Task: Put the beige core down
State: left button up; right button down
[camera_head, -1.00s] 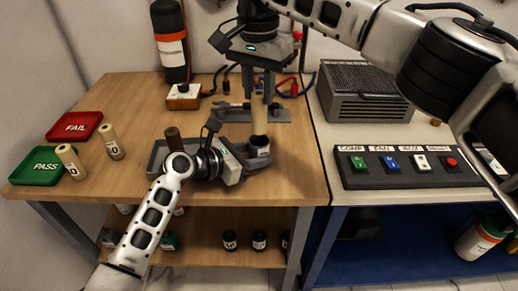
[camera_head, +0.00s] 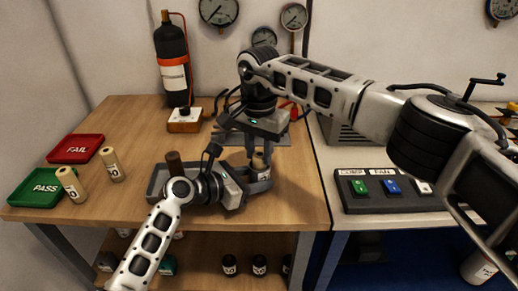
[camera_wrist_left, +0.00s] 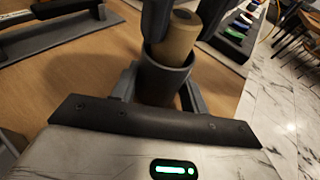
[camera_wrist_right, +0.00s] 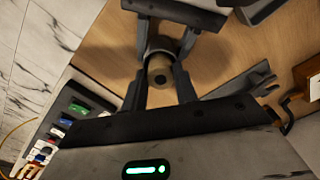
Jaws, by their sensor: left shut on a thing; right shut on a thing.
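The beige core (camera_head: 259,160) stands upright between the fingers of my right gripper (camera_head: 261,155), which is shut on it. In the left wrist view the core (camera_wrist_left: 180,36) rises from the mouth of a dark grey cup (camera_wrist_left: 164,80), its lower part hidden inside. How deep it sits I cannot tell. My left gripper (camera_head: 256,184) is shut on this cup (camera_head: 264,176), low over the table. The right wrist view looks down on the core's top (camera_wrist_right: 160,72), which has a dark hole.
Two labelled beige cylinders (camera_head: 71,186) (camera_head: 113,165) stand beside the green PASS tray (camera_head: 35,188) and red FAIL tray (camera_head: 76,148). A dark brown cylinder (camera_head: 174,163) stands at the grey tray (camera_head: 156,181). A button panel (camera_head: 385,190) lies at right. The table's back left is clear.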

jog(key=c, duration=1.1)
grip_release()
jog(key=shift+f, duration=0.1)
notch_tip(320, 180, up, 12)
jog(key=shift+r, duration=0.2)
pick_arm(q)
jog(key=o, duration=0.8)
jog(key=shift+o, duration=0.2)
